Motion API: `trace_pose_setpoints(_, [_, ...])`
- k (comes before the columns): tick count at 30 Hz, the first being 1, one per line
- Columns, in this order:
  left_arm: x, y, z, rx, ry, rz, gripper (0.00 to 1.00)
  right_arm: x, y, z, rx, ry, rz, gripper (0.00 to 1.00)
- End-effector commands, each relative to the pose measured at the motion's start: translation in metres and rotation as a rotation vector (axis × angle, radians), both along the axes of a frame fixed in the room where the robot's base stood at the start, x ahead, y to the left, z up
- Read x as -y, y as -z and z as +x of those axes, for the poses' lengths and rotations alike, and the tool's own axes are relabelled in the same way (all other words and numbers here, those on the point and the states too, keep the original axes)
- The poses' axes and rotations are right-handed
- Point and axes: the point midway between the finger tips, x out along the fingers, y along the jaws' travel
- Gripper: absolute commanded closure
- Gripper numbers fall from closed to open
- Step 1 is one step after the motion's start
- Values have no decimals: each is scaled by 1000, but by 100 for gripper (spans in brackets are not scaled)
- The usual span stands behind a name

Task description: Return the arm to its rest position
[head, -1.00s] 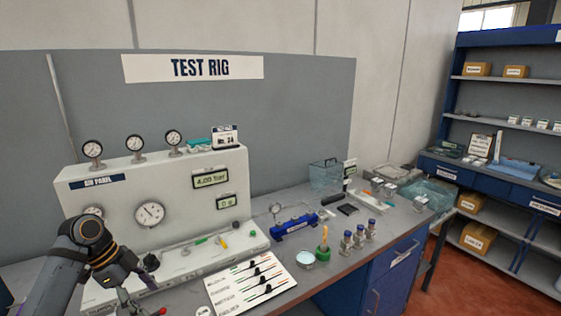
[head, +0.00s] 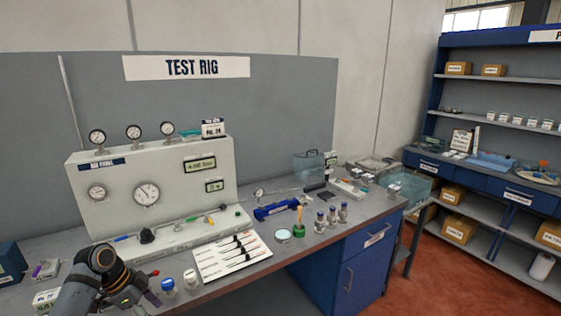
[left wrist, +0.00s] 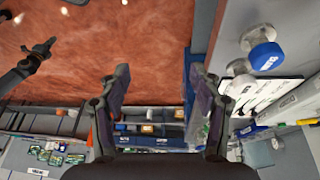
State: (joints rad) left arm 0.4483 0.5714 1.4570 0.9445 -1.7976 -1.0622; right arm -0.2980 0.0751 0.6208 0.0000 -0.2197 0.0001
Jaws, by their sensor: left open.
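My left arm comes in at the lower left of the head view. Its dark wrist with an orange ring hangs over the bench's front edge, and the left gripper (head: 140,292) is partly hidden there. In the left wrist view the two fingers of the left gripper (left wrist: 160,75) are spread apart with nothing between them. The red floor (left wrist: 110,35) and the shelves lie beyond them. A dark jointed arm at the left of that view looks like my right arm (left wrist: 28,68); its jaw state is unclear.
A blue-capped jar (head: 167,285) and a white-topped jar (head: 191,280) stand close right of the left wrist. Behind is the air panel (head: 120,185). A tool card (head: 215,267), a blue manifold (head: 277,208) and small bottles (head: 331,216) lie rightward. Open floor (head: 400,290) is at right.

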Motion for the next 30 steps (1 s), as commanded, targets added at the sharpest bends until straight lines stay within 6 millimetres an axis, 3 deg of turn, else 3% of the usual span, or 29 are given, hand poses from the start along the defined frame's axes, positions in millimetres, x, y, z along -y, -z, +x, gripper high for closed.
trace_pose_setpoints(8, [-9,124,-9,-86,-338,28,36,2,0,5,7,-1,-2,100])
trace_pose_setpoints(11, [-14,188,-30,-123,-494,63,36,5,1,-1,-2,-2,-6,100])
trace_pose_setpoints(13, [-18,243,-57,-154,-617,104,36,7,1,-6,-8,-3,-9,100])
trace_pose_setpoints(15, [-19,299,-94,-175,-735,151,36,8,2,-7,-10,-2,-10,100])
trace_pose_setpoints(17, [-19,342,-132,-187,-820,194,36,8,2,-6,-9,-2,-10,100])
trace_pose_setpoints(21, [-7,424,-235,-196,-965,276,36,7,2,-3,-5,-3,-9,100])
trace_pose_setpoints(24, [10,463,-312,-196,-1027,307,36,7,2,-3,-4,-3,-9,100])
trace_pose_setpoints(27, [29,484,-374,-195,-1063,312,36,7,2,-3,-4,-3,-8,100])
trace_pose_setpoints(30, [45,494,-415,-195,-1080,302,36,5,3,-3,-4,-2,-6,100])
